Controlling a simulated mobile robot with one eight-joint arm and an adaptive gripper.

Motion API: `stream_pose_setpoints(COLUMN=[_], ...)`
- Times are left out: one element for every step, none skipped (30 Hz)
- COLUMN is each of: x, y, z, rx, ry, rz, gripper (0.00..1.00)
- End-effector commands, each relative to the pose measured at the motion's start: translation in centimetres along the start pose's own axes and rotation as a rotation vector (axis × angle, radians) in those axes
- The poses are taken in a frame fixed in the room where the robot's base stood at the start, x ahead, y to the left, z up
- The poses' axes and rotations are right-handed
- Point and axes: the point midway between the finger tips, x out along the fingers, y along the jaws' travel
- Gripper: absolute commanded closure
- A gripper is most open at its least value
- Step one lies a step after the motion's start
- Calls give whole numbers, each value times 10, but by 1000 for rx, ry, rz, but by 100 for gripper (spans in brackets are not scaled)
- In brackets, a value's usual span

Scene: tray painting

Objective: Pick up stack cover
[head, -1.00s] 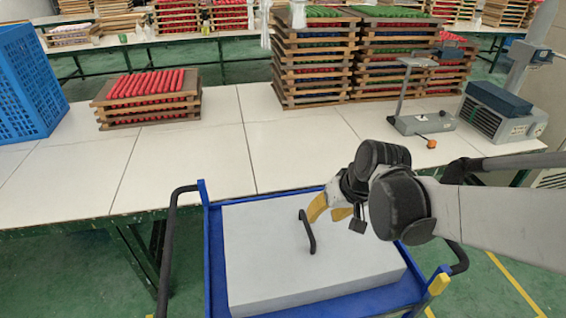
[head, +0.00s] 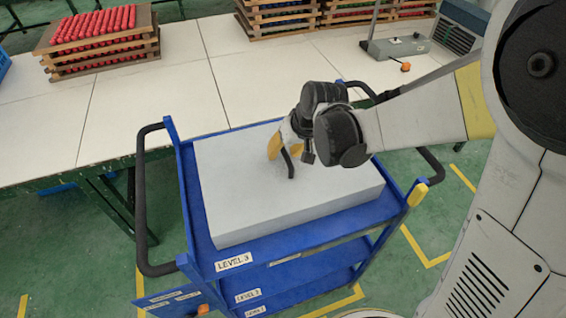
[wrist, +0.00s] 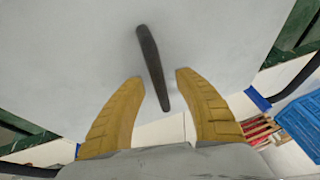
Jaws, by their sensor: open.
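The stack cover (head: 250,205) is a light grey slab with a dark handle, lying on the top level of a blue cart. Its handle (wrist: 152,60) runs up from between my fingertips in the wrist view; in the head view its lower end (head: 290,168) shows, the rest hidden by my gripper. My gripper (head: 280,150) is over the cover at the handle, with yellow fingers apart. In the wrist view my gripper (wrist: 158,77) is open, one finger on each side of the handle's near end. I cannot tell whether a finger touches it.
The blue cart (head: 190,200) has black side handles and a raised rim. A white-topped table (head: 130,125) stands behind it, with a rack of red pieces (head: 100,35), several stacked trays (head: 275,15) and a grey device (head: 400,47).

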Motion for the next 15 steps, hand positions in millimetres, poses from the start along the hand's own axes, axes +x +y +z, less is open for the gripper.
stream_pose_setpoints(x=[-1,-1,-1,-1,-2,-2,-2,-2,-2,-2,-2,-2,-2,-2,-2], y=[0,0,0,0,0,0,0,0,0,0,0,0,0,0,0], z=[0,0,0,0,0,0,0,0,0,0,0,0,0,0,0], rx=[0,0,0,0,0,0,0,0,0,0,0,0,0,0,0], ry=[0,0,0,0,0,0,0,0,0,0,0,0,0,0,0], rz=[0,0,0,0,0,0,0,0,0,0,0,0,0,0,0], gripper=[61,61,61,61,68,80,89,98,100,100,100,100,100,100,100])
